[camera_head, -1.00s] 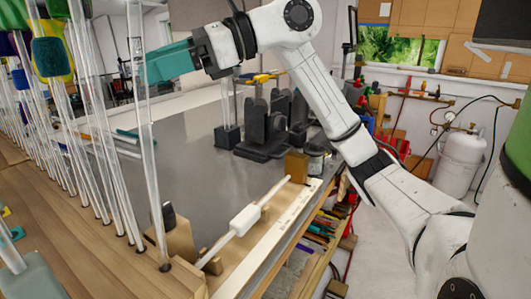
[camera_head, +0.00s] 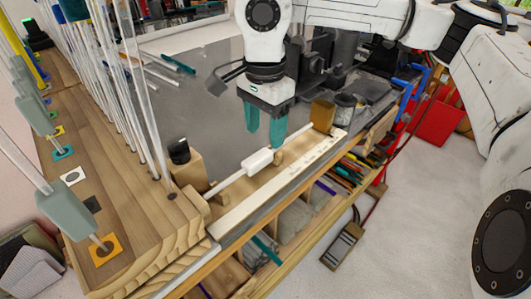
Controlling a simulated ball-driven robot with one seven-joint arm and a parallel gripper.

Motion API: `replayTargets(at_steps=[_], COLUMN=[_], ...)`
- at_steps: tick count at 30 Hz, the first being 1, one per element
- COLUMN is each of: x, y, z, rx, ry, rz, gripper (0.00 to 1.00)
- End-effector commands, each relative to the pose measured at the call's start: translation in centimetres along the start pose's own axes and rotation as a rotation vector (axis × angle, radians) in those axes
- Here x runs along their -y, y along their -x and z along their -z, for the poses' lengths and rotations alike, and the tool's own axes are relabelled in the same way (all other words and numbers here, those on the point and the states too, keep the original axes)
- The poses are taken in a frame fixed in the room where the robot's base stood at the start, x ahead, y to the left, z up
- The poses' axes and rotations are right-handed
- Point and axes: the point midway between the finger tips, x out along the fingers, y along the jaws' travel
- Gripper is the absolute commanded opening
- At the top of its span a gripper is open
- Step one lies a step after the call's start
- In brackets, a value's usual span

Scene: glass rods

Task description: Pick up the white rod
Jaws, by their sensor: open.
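The white rod (camera_head: 257,162) lies slanted along wooden supports near the table's front edge, with a thick white block at its middle. The fingers are just above and behind the rod's white block in the picture. I cannot tell whether a finger touches the rod.
Several upright glass rods (camera_head: 150,95) stand in a wooden board (camera_head: 130,190) at the left. A wooden block (camera_head: 323,115) and a grey cup (camera_head: 345,108) are right of the gripper. Dark equipment (camera_head: 325,65) stands behind. The grey tabletop (camera_head: 205,125) is mostly clear.

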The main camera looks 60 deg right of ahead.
Motion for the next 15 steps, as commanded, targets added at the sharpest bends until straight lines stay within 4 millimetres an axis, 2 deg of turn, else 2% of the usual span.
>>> replayTargets(at_steps=[5, 12, 15], x=[0.0, 0.0, 0.1], y=[-1.0, -4.4, -5.2], z=[0.0, 0.0, 0.0], rx=[0.002, 0.004, 0.002], ry=[0.0, -0.001, -0.001], rz=[-0.001, -0.001, 0.0], gripper=[0.6, 0.6, 0.6])
